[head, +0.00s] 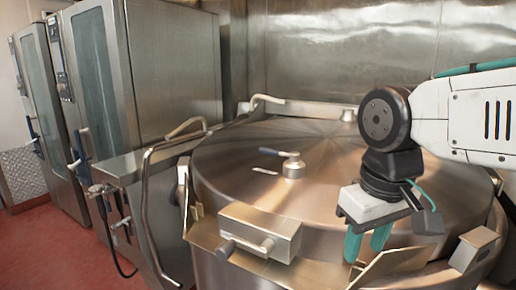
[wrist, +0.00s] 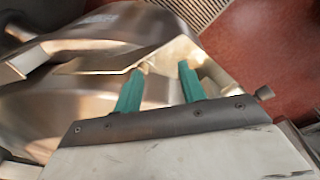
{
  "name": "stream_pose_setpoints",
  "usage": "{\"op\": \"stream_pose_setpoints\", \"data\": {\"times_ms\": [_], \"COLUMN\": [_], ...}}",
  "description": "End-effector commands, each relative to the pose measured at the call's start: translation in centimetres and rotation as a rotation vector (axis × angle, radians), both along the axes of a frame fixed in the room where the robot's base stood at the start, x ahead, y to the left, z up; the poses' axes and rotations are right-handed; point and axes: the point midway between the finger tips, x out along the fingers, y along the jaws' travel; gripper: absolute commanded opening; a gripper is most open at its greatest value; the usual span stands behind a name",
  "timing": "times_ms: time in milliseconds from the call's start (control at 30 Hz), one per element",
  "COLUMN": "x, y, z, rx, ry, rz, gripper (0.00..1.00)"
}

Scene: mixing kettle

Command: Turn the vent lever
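The mixing kettle (head: 240,165) has a round steel lid with a small vent lever (head: 282,154) on a short round post near its middle. The lever's dark blue-grey grip points left. My gripper (head: 367,247) hangs over the kettle's front right rim, to the right of and nearer than the lever, well apart from it. Its two teal fingers point down with a gap between them. In the wrist view, the gripper (wrist: 161,80) is open with nothing between the fingers; bent sheet metal of the kettle (wrist: 110,65) lies beyond them. The lever is not recognisable there.
A steel box with a handle (head: 262,232) sits on the kettle's front edge. A bent tube rail (head: 147,200) stands at the left. Tall steel ovens (head: 160,75) stand at back left, and a steel wall (head: 350,45) is behind. Red floor (head: 50,245) is open at left.

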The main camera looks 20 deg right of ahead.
Motion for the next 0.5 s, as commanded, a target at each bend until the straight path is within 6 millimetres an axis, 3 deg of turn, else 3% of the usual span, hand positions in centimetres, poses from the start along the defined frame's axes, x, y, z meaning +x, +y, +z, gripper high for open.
{"op": "stream_pose_setpoints", "data": {"times_ms": [100,200,400,500], "x": [5.9,11.0,21.4,26.2], "y": [0.4,0.9,2.7,3.8], "z": [4.2,7.2,11.4,12.5], "rx": [-0.032,-0.064,-0.122,-0.151], "ry": [0.006,0.010,0.019,0.024], "rz": [0.116,0.218,0.418,0.509], "gripper": [0.41,0.41,0.41,0.41]}}
